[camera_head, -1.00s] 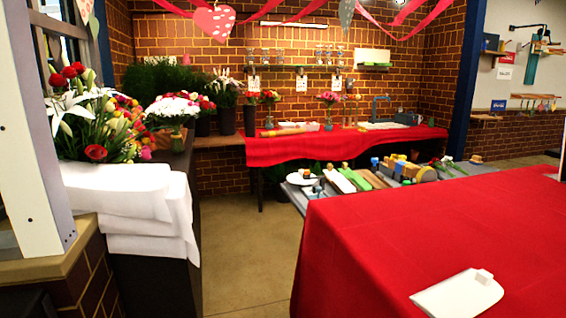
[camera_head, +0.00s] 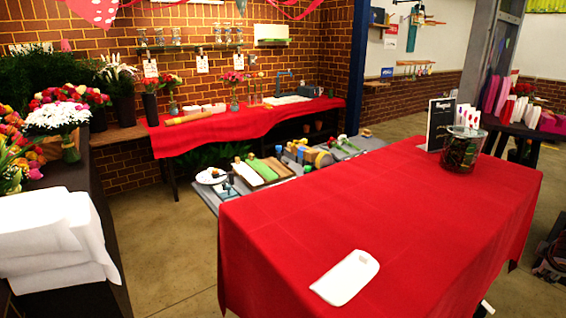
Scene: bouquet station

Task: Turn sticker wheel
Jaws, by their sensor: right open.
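I cannot pick out a sticker wheel for certain. A low grey bench (camera_head: 207,197) behind the red table carries small tools, among them a yellow and blue rounded piece (camera_head: 318,157) and a white round dish (camera_head: 211,176); they are too small to identify. A small grey and white part at the bottom edge, right of the red table, seems to be my right gripper (camera_head: 486,307). It is mostly cut off, touches nothing that I can see, and is far from the bench. My left gripper is not in view.
A red-covered table (camera_head: 400,225) fills the foreground, with a white board (camera_head: 345,277), a glass jar (camera_head: 462,149) and a black sign (camera_head: 439,124). White folded cloths (camera_head: 55,235) and flowers stand at left. Bare floor (camera_head: 160,255) lies between.

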